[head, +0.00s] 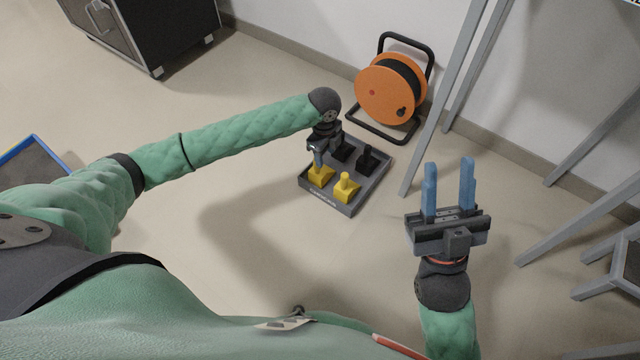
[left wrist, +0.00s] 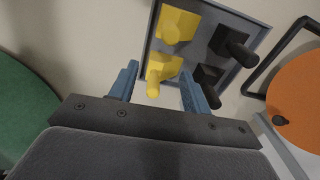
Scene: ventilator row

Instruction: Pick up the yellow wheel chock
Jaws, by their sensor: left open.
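Two yellow wheel chocks with upright knobs sit in a grey tray (head: 345,209) on the floor. My left gripper (head: 318,160) is open, reaching down over the left yellow chock (head: 319,178) and partly hiding it. In the left wrist view, my left gripper's blue fingers (left wrist: 160,80) stand apart on either side of this yellow chock (left wrist: 160,68). I cannot tell whether they touch it. The other yellow chock (head: 345,188) also shows in the left wrist view (left wrist: 177,25). My right gripper (head: 449,162) is open and empty, to the right of the tray.
Black chocks (head: 367,160) share the tray. An orange cable reel (head: 386,92) on a black frame stands behind it by the wall. Grey metal stand legs (head: 440,105) rise on the right. A dark cabinet (head: 165,30) stands at the back left.

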